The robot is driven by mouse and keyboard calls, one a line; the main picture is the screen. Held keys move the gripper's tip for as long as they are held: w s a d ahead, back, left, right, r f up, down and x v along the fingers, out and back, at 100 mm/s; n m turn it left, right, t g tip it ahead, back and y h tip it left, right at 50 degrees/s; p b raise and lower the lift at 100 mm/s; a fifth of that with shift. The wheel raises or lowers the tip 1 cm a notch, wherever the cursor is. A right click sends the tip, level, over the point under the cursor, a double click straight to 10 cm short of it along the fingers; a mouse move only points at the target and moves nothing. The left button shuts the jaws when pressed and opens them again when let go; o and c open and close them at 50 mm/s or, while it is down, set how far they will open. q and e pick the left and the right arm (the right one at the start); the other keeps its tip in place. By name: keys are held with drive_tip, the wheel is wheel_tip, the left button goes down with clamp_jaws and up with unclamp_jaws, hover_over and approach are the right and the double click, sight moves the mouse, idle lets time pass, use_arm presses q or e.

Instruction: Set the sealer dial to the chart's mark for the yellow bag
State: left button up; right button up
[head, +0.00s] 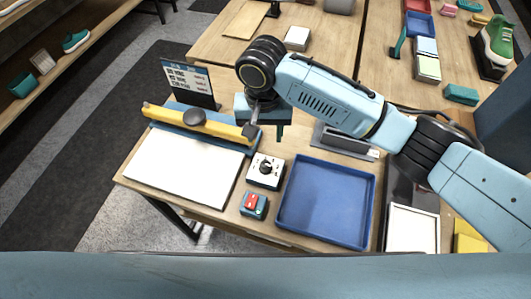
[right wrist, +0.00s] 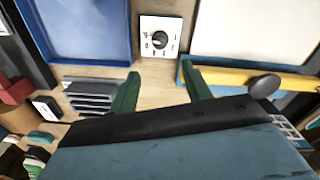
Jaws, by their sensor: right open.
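The sealer dial (head: 266,169) is a black knob on a white box with marks around it, on the bench. It also shows in the right wrist view (right wrist: 159,39), just beyond my fingertips. Its exact setting is too small to read. The chart (head: 188,80) is a dark upright board with a white printed panel behind the sealer; its rows are not legible. The sealer (head: 213,125) has a yellow bar with a black knob. My right gripper (head: 266,132) is open and empty, above and behind the dial box; its green fingers (right wrist: 159,76) are apart. My left gripper is not in view.
A red button on a blue box (head: 254,205) stands in front of the dial. A blue tray (head: 372,200) lies to its right and a white plate (head: 185,168) to its left. A yellow item (head: 468,238) at the right edge is partly hidden by my arm.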

sight(266, 164)
wheel_tip(266, 164, down, 12)
drive_tip(key=shift+s+d+r+b, duration=0.1)
drive_tip(key=shift+s+b, duration=0.05)
drive_tip(key=shift+b, duration=0.3)
drive_tip(key=shift+f, duration=0.6)
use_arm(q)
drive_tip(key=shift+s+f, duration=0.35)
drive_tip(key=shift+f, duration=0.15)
use_arm(e)
drive_tip(key=c, duration=1)
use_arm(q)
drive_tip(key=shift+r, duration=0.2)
use_arm(e)
drive_tip(key=shift+r, duration=0.1)
